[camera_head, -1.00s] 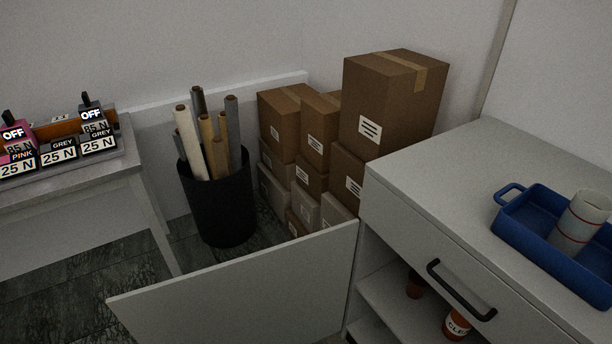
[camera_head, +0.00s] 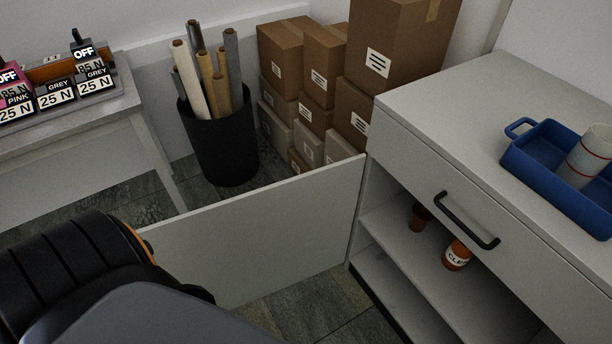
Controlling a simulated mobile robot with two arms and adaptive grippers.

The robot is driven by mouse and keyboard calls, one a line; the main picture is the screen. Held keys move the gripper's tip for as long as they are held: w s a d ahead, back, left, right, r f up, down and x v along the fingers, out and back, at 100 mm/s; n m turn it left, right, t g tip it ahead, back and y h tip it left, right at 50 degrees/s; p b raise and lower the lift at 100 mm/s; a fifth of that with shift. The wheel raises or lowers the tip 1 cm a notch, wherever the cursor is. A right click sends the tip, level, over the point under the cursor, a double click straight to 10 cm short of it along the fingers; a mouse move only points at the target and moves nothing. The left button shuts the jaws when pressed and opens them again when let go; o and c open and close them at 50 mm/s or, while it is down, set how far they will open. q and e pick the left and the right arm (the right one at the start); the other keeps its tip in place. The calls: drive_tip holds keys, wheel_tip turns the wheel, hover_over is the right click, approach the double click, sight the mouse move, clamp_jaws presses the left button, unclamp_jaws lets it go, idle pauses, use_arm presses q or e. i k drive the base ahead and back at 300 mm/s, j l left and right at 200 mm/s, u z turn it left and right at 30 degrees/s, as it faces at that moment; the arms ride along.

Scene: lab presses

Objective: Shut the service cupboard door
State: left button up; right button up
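The service cupboard door (camera_head: 270,228) is a flat light grey panel. It stands wide open, swung out to the left from its hinge edge by the cupboard's left front corner. The cupboard (camera_head: 472,127) stands at the right, with a closed drawer (camera_head: 440,185) above its open compartment. Inside are shelves (camera_head: 398,243) with an orange bottle (camera_head: 457,254) and a darker reddish container (camera_head: 420,217). A dark arm part of mine covers the lower left and hides the door's lower left part. Neither gripper's fingers show.
A blue tray (camera_head: 528,158) holding a pale cylinder (camera_head: 588,156) sits on the cupboard top. Behind the door stand a black bin (camera_head: 222,150) of rolls and stacked cardboard boxes (camera_head: 392,45). A grey table (camera_head: 75,128) with labelled blocks is at the left. Some floor (camera_head: 318,305) before the cupboard is clear.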

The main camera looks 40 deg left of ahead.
sight(244, 249)
drive_tip(key=k+j+z, duration=0.4)
drive_tip(key=j, duration=0.45)
drive_tip(key=k+j+z, duration=0.4)
drive_tip(key=j, duration=0.35)
drive_tip(key=k+j+z, duration=0.4)
drive_tip(key=k+j, duration=0.15)
drive_tip(key=k, duration=0.1)
